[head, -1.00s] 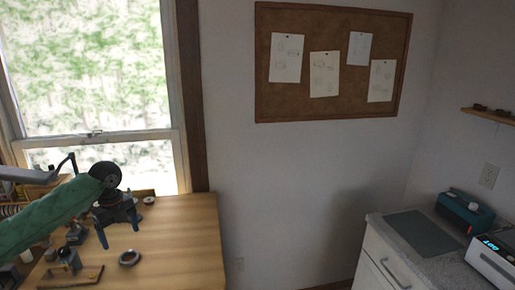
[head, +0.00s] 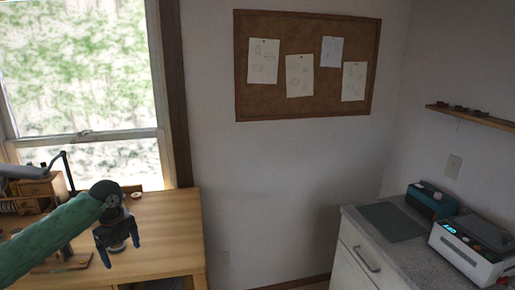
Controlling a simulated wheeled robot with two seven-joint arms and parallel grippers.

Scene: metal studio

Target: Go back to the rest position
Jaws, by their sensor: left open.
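My left gripper (head: 119,257) hangs at the end of my green left arm, over the wooden workbench (head: 170,230) at the lower left of the head view. Its two dark fingers point down and stand apart, with nothing seen between them. My right gripper is not in view.
A small round part (head: 136,196) lies near the bench's back edge. At the right, a grey counter (head: 352,212) holds a dark mat (head: 391,222), a teal device (head: 432,199) and a white machine (head: 468,262). Bare floor and wall lie between bench and counter.

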